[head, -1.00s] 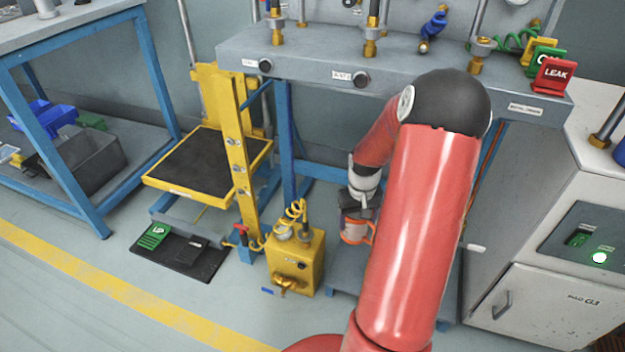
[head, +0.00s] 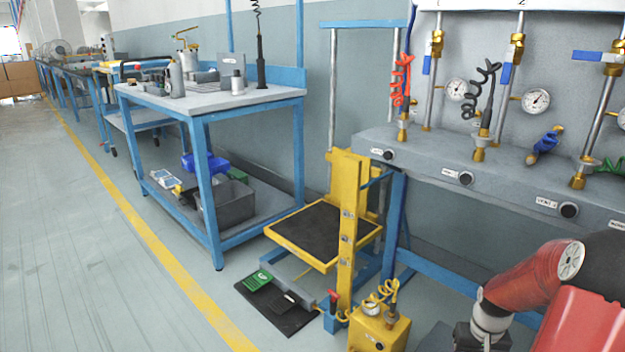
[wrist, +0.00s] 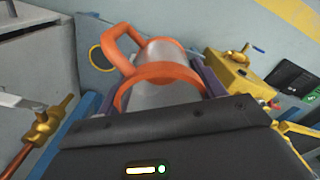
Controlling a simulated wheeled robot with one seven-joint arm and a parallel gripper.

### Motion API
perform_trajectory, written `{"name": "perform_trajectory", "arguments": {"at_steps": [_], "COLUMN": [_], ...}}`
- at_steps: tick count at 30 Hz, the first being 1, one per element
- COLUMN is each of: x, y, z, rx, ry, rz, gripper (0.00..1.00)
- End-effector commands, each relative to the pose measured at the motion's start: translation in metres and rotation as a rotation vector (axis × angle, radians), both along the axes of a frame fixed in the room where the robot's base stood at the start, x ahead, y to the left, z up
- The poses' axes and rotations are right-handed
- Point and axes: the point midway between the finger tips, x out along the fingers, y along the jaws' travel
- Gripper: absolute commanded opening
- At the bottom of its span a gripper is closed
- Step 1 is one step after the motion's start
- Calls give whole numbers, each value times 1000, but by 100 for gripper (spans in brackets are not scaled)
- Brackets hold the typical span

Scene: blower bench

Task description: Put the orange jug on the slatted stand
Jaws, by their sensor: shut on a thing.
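The orange jug (wrist: 160,76) fills the middle of the wrist view, with an orange handle and rim band around a pale grey, see-through-looking body. My gripper (wrist: 152,88) is shut on it, one finger on each side of the body. In the head view the dark top of my gripper (head: 482,338) shows at the bottom edge, and the jug is below the frame. I cannot make out a slatted stand in either view.
A yellow lift table (head: 318,236) with a black top stands left of my arm, a yellow pump box (head: 378,330) in front of it. A blue-framed workbench (head: 215,100) stands further left. A grey valve bench (head: 500,178) is at right. Floor at left (head: 80,240) is clear.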

Motion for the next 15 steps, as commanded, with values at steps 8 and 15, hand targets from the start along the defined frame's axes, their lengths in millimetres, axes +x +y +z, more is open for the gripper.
{"name": "perform_trajectory", "arguments": {"at_steps": [8,15], "x": [15,34], "y": [26,65], "z": [3,5], "rx": [1,1], "ry": [0,0], "rz": [35,83], "gripper": [43,43]}}
